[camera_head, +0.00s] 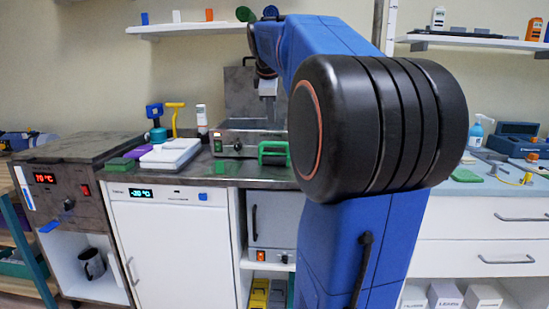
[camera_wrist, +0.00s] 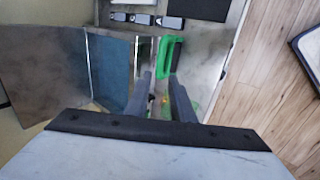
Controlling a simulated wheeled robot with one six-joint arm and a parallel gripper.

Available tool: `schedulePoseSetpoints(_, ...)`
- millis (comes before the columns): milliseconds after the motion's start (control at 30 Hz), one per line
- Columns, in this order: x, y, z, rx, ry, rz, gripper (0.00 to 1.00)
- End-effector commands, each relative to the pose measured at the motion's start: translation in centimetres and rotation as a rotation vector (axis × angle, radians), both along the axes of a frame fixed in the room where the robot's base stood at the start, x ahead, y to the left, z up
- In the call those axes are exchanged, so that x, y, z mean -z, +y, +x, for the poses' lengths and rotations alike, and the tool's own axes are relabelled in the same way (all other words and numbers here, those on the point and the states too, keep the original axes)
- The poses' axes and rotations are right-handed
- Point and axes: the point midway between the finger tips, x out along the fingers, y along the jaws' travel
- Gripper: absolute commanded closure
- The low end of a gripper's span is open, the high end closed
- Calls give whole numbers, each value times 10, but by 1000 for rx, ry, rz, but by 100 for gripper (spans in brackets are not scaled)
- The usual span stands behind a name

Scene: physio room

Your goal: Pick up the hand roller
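The hand roller, which I take to be the green frame with a dark cylinder (camera_head: 273,148), lies at the front edge of the steel counter in the head view. In the wrist view its green frame (camera_wrist: 163,57) shows just beyond my fingertips. My gripper (camera_head: 267,90) points down above the counter, behind and above the roller. In the wrist view my gripper (camera_wrist: 160,78) has its two fingers apart with nothing clearly held between them. The fingers hide part of what lies below, and I cannot tell whether they touch the roller.
A steel box with a knob (camera_head: 237,143) and raised lid stands behind the roller. A white device (camera_head: 171,154) and a green block (camera_head: 120,164) lie to the left. My arm hides the counter's middle right. Wooden floor (camera_wrist: 262,65) is clear beyond the counter edge.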

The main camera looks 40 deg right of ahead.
Motion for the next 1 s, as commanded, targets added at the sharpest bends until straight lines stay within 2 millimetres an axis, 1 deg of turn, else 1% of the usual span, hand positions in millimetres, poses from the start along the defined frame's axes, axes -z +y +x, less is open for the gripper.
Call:
schedulePoseSetpoints(400,61,-29,25,1,3,4,78)
schedulePoseSetpoints(600,87,-42,36,1,2,3,78)
schedulePoseSetpoints(700,94,-46,40,0,0,2,78)
schedulePoseSetpoints(867,99,-48,42,0,0,2,78)
schedulePoseSetpoints(1000,107,-51,46,0,1,3,78)
